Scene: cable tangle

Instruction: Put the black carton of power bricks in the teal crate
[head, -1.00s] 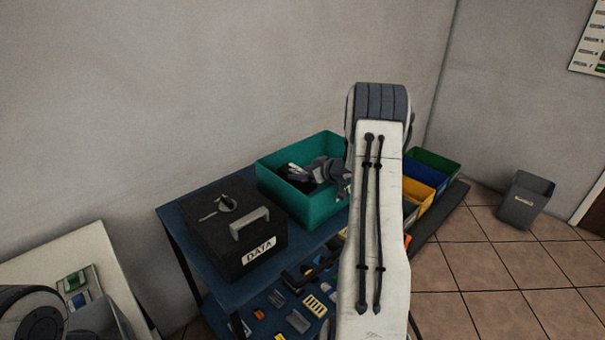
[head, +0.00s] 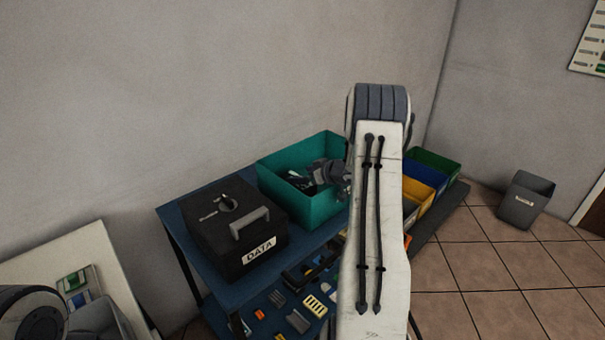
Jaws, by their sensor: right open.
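The teal crate (head: 322,209) stands on the blue table, its top open. My right gripper (head: 299,180) is open and inside the crate's opening, partly hidden by its own wrist and the crate's near wall. I cannot make out the black carton of power bricks; the dark shapes in the crate blend with the gripper. A black box labelled DATA (head: 212,243), with a handle and a round knob on its lid, stands to the left of the crate. My left gripper is out of view.
Yellow (head: 417,194), blue (head: 426,175) and green (head: 438,160) bins stand right of my right arm. Small parts (head: 298,322) lie below the table's front edge. A grey waste bin (head: 524,202) stands on the floor at the right.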

